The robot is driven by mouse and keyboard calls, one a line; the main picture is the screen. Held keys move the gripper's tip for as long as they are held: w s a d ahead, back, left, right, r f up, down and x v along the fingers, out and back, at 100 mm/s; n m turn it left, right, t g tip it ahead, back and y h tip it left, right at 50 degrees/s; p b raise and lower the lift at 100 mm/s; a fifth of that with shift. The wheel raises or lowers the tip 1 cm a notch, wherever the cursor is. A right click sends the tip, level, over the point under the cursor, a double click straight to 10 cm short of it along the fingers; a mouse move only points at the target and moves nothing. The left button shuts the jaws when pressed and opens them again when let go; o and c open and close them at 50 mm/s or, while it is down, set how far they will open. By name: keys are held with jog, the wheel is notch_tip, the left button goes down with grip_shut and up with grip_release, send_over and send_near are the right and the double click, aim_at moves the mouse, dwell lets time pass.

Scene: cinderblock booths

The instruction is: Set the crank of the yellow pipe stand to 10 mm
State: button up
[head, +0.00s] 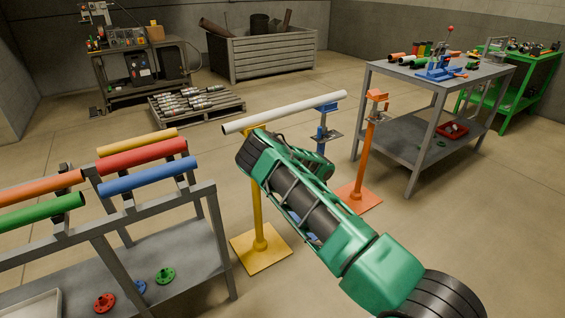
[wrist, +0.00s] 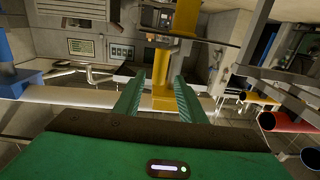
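The yellow pipe stand (head: 259,215) stands upright on a square yellow base, under the near end of a pale pipe (head: 285,112). My arm hides part of its post and any crank in the head view. In the wrist view, which looks tilted over, the yellow stand (wrist: 163,68) shows beyond and between the fingers of my gripper (wrist: 160,79). The fingers are apart, with nothing visibly held; I cannot tell whether they touch the stand. A dark flat plate (wrist: 205,37) crosses the stand there. The crank and any millimetre reading cannot be made out.
A blue stand (head: 322,135) and an orange stand (head: 366,150) are just behind, right of the yellow one. A grey pipe rack (head: 205,190) with coloured pipes is close on the left. A grey workbench (head: 397,75) stands at the right. Floor in front is clear.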

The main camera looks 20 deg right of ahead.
jog(key=shift+v, duration=2.9)
jog(key=shift+d, duration=0.1)
